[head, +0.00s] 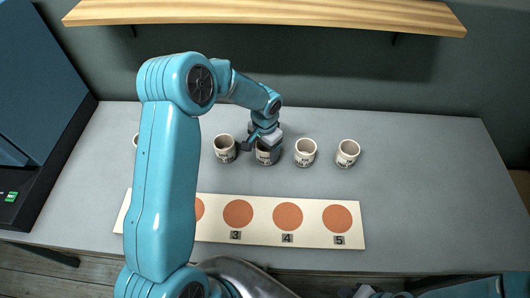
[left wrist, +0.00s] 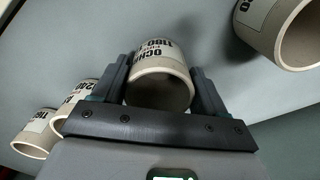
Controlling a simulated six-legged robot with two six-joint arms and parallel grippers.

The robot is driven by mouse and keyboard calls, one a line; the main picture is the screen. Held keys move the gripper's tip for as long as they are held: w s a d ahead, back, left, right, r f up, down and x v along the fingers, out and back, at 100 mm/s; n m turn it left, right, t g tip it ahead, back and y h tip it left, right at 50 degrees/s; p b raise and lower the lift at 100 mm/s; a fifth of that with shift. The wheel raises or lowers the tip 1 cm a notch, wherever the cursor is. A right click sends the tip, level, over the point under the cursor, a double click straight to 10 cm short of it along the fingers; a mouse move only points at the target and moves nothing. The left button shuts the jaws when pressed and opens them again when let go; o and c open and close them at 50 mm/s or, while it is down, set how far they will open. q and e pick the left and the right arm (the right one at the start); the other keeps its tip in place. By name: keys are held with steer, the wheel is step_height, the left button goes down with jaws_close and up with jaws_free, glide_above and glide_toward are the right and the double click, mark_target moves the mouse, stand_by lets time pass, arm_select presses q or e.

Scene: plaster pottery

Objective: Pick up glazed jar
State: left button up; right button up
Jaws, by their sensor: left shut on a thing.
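Several pale cup-shaped jars with dark printed labels stand in a row on the grey table. My left gripper (head: 264,142) has its fingers on both sides of one jar (head: 264,154) in the middle of the row. In the left wrist view this jar (left wrist: 161,82) sits between the two fingers, its open mouth toward the camera. Its label is only partly readable, with "OCHR" and digits. The jar appears to be still at table level. I cannot tell by looks which jar is glazed. My right gripper is barely visible at the bottom edge of the head view.
Neighbouring jars stand close on the left (head: 224,148) and right (head: 305,152), with another farther right (head: 347,153) and one partly hidden by my arm. A cream board (head: 262,230) with numbered orange circles lies in front. A wooden shelf (head: 270,14) hangs above. The table's right side is clear.

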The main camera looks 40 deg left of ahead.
arm_select(q)
steer(key=shift+s+f, duration=0.1)
steer(key=shift+s, duration=0.1)
steer(key=shift+w+r, duration=0.1)
steer(key=shift+r, duration=0.1)
step_height(320, 180, up, 20)
steer(key=b, duration=0.1)
steer(key=shift+f+b, duration=0.25)
steer(key=shift+b, duration=0.15)
